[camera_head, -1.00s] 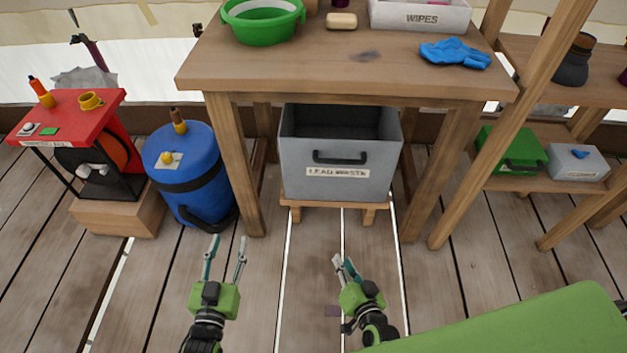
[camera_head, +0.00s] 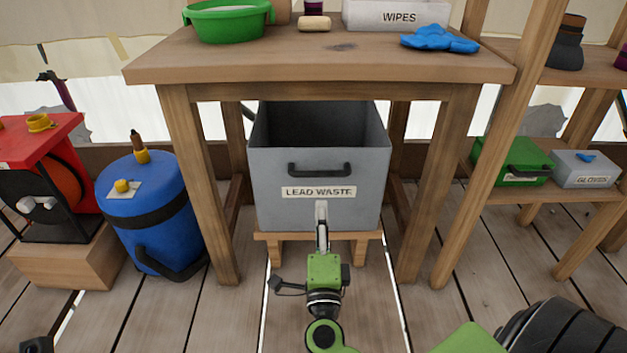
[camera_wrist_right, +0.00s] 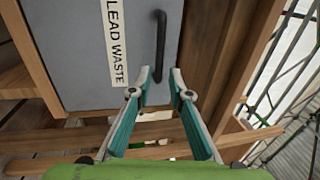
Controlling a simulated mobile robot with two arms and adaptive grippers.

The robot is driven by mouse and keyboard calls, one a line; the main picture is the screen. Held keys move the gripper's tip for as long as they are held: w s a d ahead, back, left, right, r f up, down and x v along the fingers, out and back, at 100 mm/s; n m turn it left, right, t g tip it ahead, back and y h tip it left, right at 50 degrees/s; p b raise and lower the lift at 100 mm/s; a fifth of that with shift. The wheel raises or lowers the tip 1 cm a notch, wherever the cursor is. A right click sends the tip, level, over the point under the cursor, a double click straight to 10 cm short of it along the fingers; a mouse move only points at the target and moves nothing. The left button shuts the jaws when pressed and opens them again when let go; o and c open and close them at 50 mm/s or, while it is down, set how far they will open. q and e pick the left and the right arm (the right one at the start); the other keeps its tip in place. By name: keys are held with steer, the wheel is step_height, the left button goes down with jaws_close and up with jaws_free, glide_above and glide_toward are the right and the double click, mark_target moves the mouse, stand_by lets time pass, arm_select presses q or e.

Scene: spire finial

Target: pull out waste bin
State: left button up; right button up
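The waste bin (camera_head: 270,190) is a grey open-topped box labelled LEAD WASTE, under the workbench on a low wooden stand (camera_head: 262,238). Its dark handle (camera_head: 320,169) runs across the front above the label. In the right wrist view the handle (camera_wrist_right: 160,45) appears upright. My right gripper (camera_head: 321,205) is in front of the bin, with its fingertips over the label's lower edge, below the handle. In the wrist view its two fingers (camera_wrist_right: 160,72) are apart, with the handle's near end seen between the tips; contact cannot be told.
The workbench (camera_head: 300,66) stands over the bin, its legs on both sides. A blue drum (camera_head: 150,215) and a red machine (camera_head: 40,150) stand left. A shelf (camera_head: 535,193) with a green box (camera_head: 510,160) is right. Floor before the bin is clear.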

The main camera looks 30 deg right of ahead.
mark_target(320, 176)
steer(key=b+x, duration=0.2)
steer(key=x, duration=1)
steer(key=shift+w+d, duration=0.1)
steer(key=shift+w, duration=0.15)
jaws_close()
